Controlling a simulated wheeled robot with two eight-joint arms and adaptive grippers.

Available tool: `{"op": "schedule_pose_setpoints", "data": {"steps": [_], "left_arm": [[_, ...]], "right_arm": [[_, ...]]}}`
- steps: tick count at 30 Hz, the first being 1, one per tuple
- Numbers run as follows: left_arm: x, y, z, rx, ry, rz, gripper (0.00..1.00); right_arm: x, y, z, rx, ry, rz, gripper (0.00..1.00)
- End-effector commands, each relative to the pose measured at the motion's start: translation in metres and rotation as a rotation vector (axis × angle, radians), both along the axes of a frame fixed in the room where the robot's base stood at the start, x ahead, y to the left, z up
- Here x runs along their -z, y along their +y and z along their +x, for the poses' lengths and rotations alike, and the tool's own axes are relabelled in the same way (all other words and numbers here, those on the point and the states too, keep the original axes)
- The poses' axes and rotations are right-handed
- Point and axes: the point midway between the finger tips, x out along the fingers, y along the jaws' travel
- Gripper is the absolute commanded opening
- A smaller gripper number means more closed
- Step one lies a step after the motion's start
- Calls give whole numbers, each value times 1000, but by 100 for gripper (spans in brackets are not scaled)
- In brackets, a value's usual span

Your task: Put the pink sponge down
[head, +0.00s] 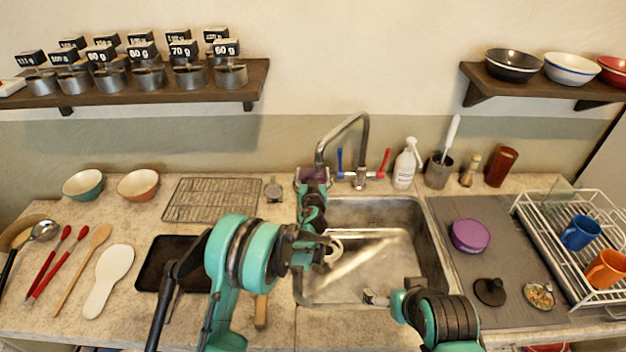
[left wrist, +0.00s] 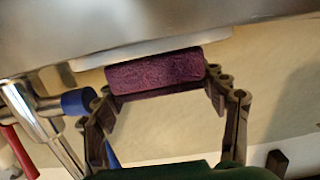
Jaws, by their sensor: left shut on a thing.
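The pink sponge (left wrist: 155,72), dark purplish-pink in this light, sits between the fingertips of my left gripper (left wrist: 160,88) in the left wrist view. The gripper is shut on it. A pale flat strip (left wrist: 140,48) lies along the sponge's upper edge in that view; I cannot tell whether they touch. In the head view the sponge (head: 312,174) shows small at the back-left corner of the sink, left of the tap, with my left gripper (head: 311,182) over it. My right gripper (head: 373,298) is at the sink's front edge; its jaws are unclear.
The metal sink (head: 385,218) has a tall tap (head: 362,130) with blue and red handles behind it. A white spray bottle (head: 404,165) stands right of the tap. A wire rack (head: 212,200) lies left of the sink. A purple round container (head: 470,235) is on the grey mat (head: 462,270).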

Motion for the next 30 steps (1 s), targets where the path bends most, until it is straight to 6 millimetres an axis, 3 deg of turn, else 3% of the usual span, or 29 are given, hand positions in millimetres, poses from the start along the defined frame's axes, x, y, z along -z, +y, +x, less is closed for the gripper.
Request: {"op": "schedule_pose_setpoints", "data": {"steps": [1,12,13,15,30], "left_arm": [[10,0,1,0,0,0,61],[12,0,1,0,0,0,61],[12,0,1,0,0,0,75],[11,0,1,0,0,0,93],[10,-1,1,1,0,0,93]], "right_arm": [[9,0,0,0,0,0,93],[10,0,0,0,0,0,93],[10,0,0,0,0,0,93],[9,0,0,0,0,0,93],[2,0,0,0,0,0,93]]}}
